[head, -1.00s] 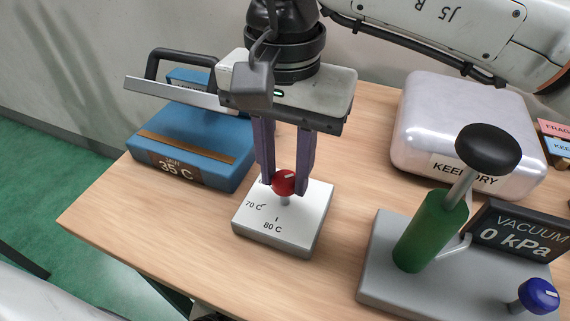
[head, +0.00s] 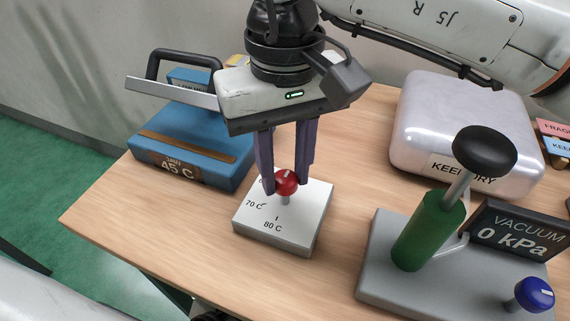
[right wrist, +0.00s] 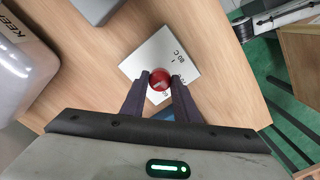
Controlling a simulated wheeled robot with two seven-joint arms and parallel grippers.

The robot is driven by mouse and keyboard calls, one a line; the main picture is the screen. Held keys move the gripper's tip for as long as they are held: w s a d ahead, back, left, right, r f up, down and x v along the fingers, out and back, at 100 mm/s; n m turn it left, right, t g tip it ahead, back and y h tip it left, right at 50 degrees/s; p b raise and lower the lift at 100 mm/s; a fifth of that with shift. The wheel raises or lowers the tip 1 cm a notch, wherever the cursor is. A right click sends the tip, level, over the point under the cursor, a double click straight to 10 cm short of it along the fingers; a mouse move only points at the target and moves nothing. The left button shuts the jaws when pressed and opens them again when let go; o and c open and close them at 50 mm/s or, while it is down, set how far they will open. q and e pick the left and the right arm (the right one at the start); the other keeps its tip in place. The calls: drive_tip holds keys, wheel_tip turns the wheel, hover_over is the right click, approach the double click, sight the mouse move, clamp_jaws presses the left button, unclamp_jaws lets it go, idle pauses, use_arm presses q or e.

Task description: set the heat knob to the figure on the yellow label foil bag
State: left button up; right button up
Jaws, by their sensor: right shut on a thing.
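The red heat knob (head: 286,182) stands on a white dial plate (head: 297,225) where "70 C" and "80 C" can be read; other marks are hidden behind my gripper. My right gripper (head: 288,186) comes down from above and is shut on the knob; the right wrist view also shows the red knob (right wrist: 159,79) between its fingers. The blue sealer (head: 190,145) at the left has a display (head: 175,168) that reads "45 C". The yellow label foil bag cannot be made out; a small bit of yellow shows behind my gripper. My left gripper is not in view.
The table's front left is clear.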

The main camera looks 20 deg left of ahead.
sight(285, 177)
drive_tip(key=shift+r+n, duration=0.1)
drive_tip(key=shift+n, duration=0.2)
drive_tip(key=o, duration=1.1)
drive_tip(key=shift+c, duration=0.2)
wheel_tip(285, 177, up, 10)
drive_tip(key=shift+p, duration=0.3)
drive_tip(key=shift+r, duration=0.1)
